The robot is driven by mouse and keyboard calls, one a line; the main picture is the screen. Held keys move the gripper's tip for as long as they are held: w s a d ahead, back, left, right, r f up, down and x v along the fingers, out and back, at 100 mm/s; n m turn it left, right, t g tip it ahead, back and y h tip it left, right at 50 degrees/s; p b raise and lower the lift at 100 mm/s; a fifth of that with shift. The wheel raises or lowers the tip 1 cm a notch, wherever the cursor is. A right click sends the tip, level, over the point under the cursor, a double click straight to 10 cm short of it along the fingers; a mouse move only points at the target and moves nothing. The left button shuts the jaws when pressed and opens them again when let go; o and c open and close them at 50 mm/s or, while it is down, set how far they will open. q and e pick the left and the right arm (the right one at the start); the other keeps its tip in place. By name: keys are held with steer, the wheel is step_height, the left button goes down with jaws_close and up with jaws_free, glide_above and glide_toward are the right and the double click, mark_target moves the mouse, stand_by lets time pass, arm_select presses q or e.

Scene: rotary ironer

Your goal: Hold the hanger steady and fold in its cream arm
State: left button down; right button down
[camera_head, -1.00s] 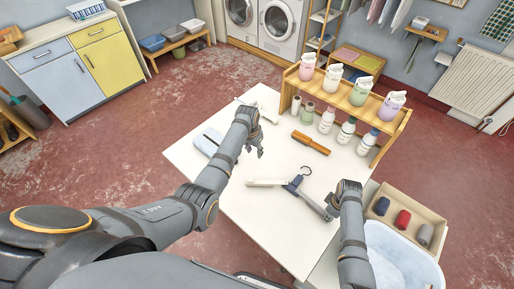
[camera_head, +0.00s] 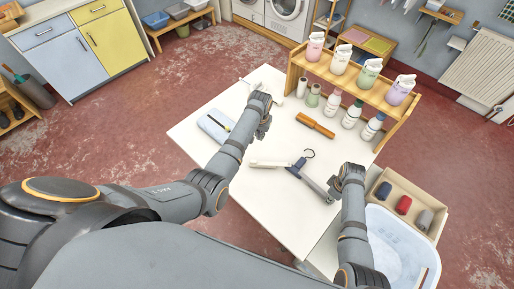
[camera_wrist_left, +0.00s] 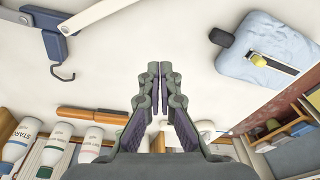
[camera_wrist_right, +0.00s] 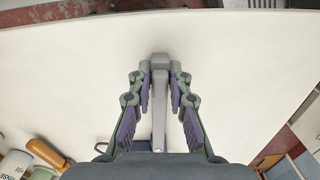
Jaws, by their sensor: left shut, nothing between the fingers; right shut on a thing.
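The hanger lies on the white table with both arms spread. Its cream arm (camera_head: 267,164) points left from the dark blue hub (camera_head: 297,168), and its grey arm (camera_head: 316,187) points down right. The dark hook (camera_head: 309,153) points toward the shelf. My right gripper (camera_wrist_right: 160,82) is shut on the grey arm (camera_wrist_right: 159,118), which runs between its fingers. My left gripper (camera_head: 263,133) is shut and empty, above the table and apart from the cream arm. In the left wrist view the cream arm (camera_wrist_left: 98,14) and hub (camera_wrist_left: 58,20) show at the upper left.
A wooden shelf (camera_head: 345,75) with bottles stands at the table's back right. An orange-brown brush-like thing (camera_head: 315,126) lies before it. A pale blue folded cloth (camera_head: 211,131) lies at the left edge. A basin (camera_head: 395,250) and a box of rolls (camera_head: 431,203) are right.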

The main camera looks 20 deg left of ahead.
arm_select(q)
steer(key=s+a+r+n+t, duration=0.1)
steer(key=s+n+t, duration=0.1)
steer(key=s+n, duration=0.25)
steer(key=shift+m+y, duration=0.35)
steer(key=shift+y, duration=0.05)
steer(key=x, duration=0.9)
steer(key=shift+a+f, duration=0.1)
steer(key=shift+f, duration=0.2)
steer(key=s, duration=0.1)
steer(key=s+d, duration=0.1)
steer(key=s, duration=0.1)
steer(key=shift+s+d, duration=0.15)
steer(key=shift+s, duration=0.3)
